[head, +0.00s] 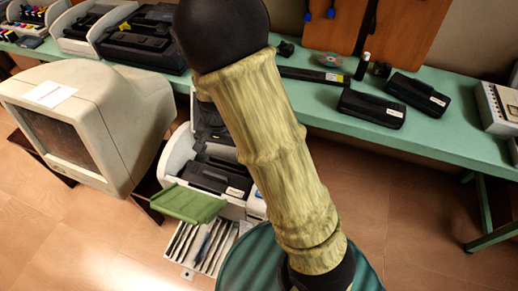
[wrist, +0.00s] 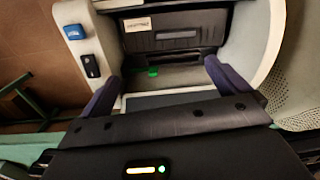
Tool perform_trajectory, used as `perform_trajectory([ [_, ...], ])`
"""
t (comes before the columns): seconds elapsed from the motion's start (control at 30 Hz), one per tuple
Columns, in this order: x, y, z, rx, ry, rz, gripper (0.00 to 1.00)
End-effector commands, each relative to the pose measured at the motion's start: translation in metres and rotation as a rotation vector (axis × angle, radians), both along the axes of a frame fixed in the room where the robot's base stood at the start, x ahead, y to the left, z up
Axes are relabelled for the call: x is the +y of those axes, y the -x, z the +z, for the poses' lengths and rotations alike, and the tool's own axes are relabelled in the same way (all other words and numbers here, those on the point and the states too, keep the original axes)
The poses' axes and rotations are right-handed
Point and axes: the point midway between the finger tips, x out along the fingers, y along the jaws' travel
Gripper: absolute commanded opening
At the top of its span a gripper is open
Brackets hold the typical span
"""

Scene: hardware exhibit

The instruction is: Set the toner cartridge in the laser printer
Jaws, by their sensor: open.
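The laser printer (head: 178,152) is a white and black machine with its top open, behind my arm in the head view. A black cartridge with a pale label (head: 215,176) lies inside it; it also shows in the wrist view (wrist: 172,40), between the white side walls. I cannot tell if it is fully seated. My gripper (wrist: 162,68) is open, its two dark blue fingers apart on the near side of the cartridge, with nothing between them. A small green tab (wrist: 153,71) shows beyond the fingers. My arm hides part of the printer in the head view.
A green bench (head: 455,140) runs along the back, with two black labelled cartridges (head: 371,108) (head: 418,94) on it. A beige CRT monitor (head: 95,110) stands left of the printer. A green flap (head: 188,203) juts from the printer's front.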

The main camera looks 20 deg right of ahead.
Motion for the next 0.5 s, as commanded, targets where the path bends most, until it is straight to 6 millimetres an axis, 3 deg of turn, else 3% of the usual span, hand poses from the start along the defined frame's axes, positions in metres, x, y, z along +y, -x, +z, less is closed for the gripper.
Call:
perform_trajectory([
  [0.1, -0.030, 0.022, 0.028, -0.047, -0.012, 0.107, 1.00],
  [0.3, -0.071, 0.065, 0.064, -0.139, 0.023, 0.325, 1.00],
  [0.5, -0.094, 0.098, 0.081, -0.199, 0.088, 0.492, 1.00],
])
